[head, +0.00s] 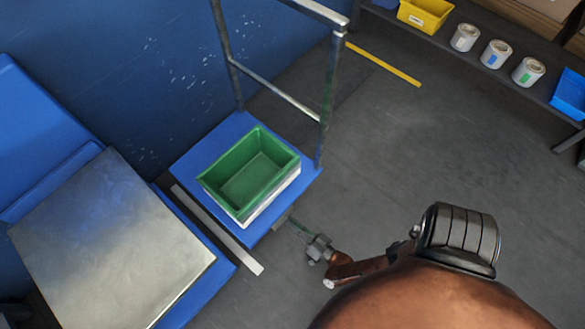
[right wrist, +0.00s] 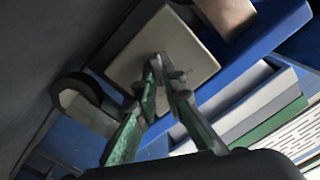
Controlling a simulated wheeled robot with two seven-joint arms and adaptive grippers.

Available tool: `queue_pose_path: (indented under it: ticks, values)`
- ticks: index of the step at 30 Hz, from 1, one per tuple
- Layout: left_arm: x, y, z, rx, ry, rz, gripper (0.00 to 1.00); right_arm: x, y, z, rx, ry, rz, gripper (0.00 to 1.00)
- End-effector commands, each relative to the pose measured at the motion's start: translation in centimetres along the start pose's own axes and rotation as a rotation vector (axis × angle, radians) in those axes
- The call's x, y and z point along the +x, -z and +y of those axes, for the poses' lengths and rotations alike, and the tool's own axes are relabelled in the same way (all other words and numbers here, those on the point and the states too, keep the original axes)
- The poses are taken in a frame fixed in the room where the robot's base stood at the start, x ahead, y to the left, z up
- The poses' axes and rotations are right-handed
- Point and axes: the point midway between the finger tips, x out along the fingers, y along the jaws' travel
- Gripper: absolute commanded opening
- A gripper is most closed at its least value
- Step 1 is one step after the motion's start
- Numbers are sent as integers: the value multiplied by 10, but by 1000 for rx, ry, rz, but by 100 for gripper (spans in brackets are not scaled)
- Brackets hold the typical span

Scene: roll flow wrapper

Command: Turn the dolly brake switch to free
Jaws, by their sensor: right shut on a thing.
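The dolly (head: 303,178) is a blue platform with an upright metal handle frame. My right gripper (head: 297,226) reaches its near right edge, low beside the platform. In the right wrist view, the green-sided fingers of my right gripper (right wrist: 164,70) converge in front of a pale square plate (right wrist: 200,60) under the dolly's blue edge. They are shut on a small part there, which appears to be the brake switch. The fingertips mostly hide it, and its setting cannot be read. My left gripper is not in view.
A green bin (head: 247,186) sits on the dolly. A blue unit with a metal top (head: 115,250) stands left. A shelf with cans (head: 496,54) and a yellow bin (head: 425,14) is at upper right. The floor (head: 420,140) right of the dolly is clear.

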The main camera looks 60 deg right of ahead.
Motion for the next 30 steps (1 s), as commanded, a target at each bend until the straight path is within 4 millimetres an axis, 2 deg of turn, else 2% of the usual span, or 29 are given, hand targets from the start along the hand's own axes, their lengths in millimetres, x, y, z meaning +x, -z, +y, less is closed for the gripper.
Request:
queue_pose_path:
  ticks: [8, 14, 30]
  values:
    - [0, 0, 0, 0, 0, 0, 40, -1, 0, 0, -12, 0, 1, 0]
    - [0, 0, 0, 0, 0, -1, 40, -2, 0, 0, -83, -2, 2, 0]
    - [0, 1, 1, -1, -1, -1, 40, -3, -1, -3, -546, -5, 1, 0]
